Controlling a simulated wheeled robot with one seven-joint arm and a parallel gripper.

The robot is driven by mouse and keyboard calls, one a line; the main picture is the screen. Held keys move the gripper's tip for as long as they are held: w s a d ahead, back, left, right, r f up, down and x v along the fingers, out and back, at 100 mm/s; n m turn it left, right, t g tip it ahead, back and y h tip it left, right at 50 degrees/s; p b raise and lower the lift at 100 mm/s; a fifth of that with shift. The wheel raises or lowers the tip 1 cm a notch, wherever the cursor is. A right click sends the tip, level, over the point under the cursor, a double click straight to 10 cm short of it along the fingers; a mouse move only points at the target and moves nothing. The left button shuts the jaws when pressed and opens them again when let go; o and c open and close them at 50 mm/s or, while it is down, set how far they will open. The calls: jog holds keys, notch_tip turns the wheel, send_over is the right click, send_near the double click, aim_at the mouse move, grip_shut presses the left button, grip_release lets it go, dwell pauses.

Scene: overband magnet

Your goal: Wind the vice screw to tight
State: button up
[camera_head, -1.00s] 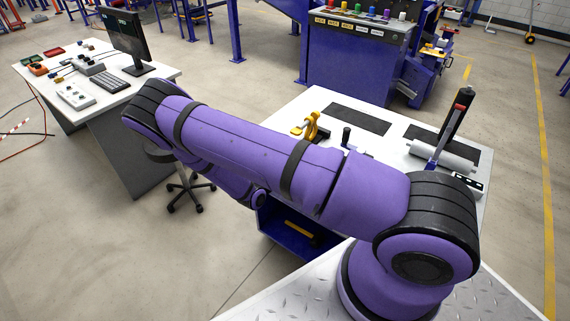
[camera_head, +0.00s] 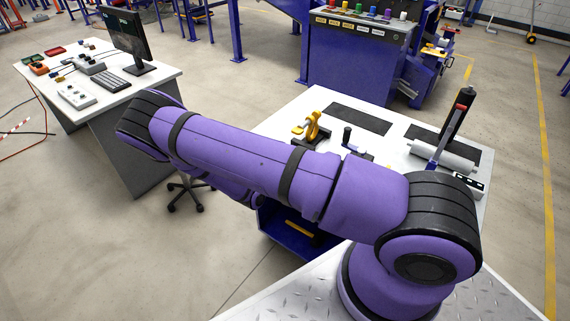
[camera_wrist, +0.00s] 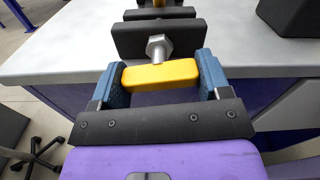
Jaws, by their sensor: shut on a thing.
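The vice (camera_wrist: 125,38) is in the upper middle of the wrist view, with dark block-shaped jaws at the edge of the pale worktop. Its silver screw (camera_wrist: 158,47) sticks out towards me and ends in a yellow bar handle (camera_wrist: 160,76). My gripper (camera_wrist: 160,78) has its blue fingers shut on the two ends of this handle, which lies almost level across the picture. How tightly the vice jaws are closed is hard to tell. In the head view my purple arm hides the gripper and the handle.
The workbench (camera_head: 300,105) carries an orange-yellow clamp-like piece (camera_head: 313,127), dark mats (camera_head: 358,119) and a grey roller (camera_head: 443,156). A desk (camera_head: 150,83) with a monitor (camera_head: 126,38) stands at left. A stool (camera_head: 186,190) is below my arm.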

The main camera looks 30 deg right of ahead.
jog(key=shift+a+f+m, duration=0.1)
jog(key=shift+a+m, duration=0.05)
jog(key=shift+m, duration=1.95)
jog(key=o, duration=0.9)
jog(key=v, duration=1)
jog(key=shift+s+a, duration=0.1)
jog(key=shift+a, duration=0.2)
